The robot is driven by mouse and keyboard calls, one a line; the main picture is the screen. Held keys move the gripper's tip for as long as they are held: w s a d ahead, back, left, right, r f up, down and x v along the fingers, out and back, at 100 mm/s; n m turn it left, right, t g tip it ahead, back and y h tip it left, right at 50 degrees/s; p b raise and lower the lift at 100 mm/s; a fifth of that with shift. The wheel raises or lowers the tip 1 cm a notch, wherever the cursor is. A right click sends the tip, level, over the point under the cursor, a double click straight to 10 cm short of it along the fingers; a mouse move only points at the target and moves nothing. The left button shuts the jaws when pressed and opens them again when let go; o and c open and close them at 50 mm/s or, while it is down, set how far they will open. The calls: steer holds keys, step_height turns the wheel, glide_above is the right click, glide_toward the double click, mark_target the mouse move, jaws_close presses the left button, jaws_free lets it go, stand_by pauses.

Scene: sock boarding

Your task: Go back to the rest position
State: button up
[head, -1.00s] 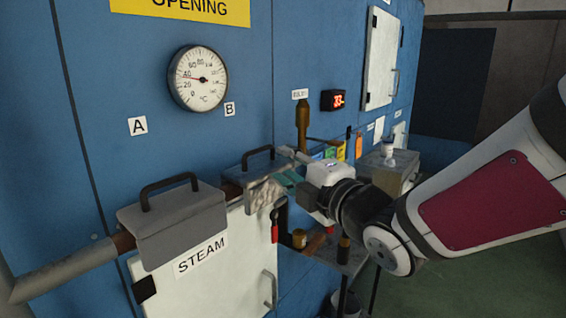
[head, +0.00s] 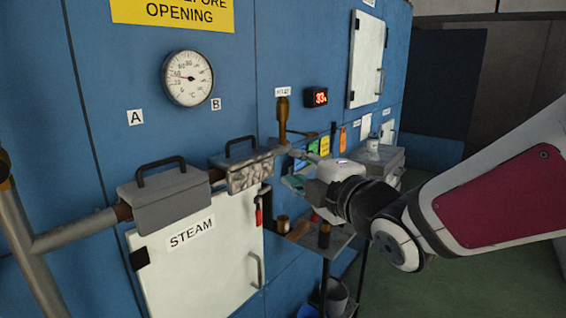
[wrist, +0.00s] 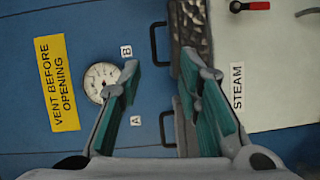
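My gripper (head: 293,168) is open and empty in the head view, to the right of the patterned grey cover (head: 250,173) on the pipe. In the wrist view my gripper (wrist: 160,66) shows two teal-padded fingers spread apart with nothing between them. The patterned cover (wrist: 191,32) lies beyond the right finger in that view. A plain grey cover (head: 168,196) with a black handle sits to the left in the head view. Whether the fingertips are clear of the wall is hard to tell.
The blue machine wall holds a round dial (head: 187,78) and a white STEAM door (head: 205,262). A small shelf (head: 330,240) with brown jars stands below my gripper. A grey pipe (head: 62,234) runs at the left. Green floor (head: 440,285) is open at the right.

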steer(key=s+d+f+m+g+h, duration=0.2)
steer(key=s+d+m+h, duration=0.2)
steer(key=d+m, duration=0.2)
steer(key=s+d+f+m+g+h, duration=0.2)
steer(key=s+d+m+h, duration=0.1)
steer(key=d+m, duration=0.35)
steer(key=s+d+f+m+g, duration=0.1)
steer(key=s+f+m+g, duration=0.1)
steer(key=s+m, duration=0.3)
steer(key=s+d+f+m+g+h, duration=0.1)
steer(key=s+m+g, duration=0.3)
steer(key=s, duration=0.8)
steer(key=shift+s+d+f+m, duration=0.25)
steer(key=shift+d+f+m, duration=0.3)
steer(key=shift+d+f, duration=0.2)
steer(key=shift+a, duration=0.1)
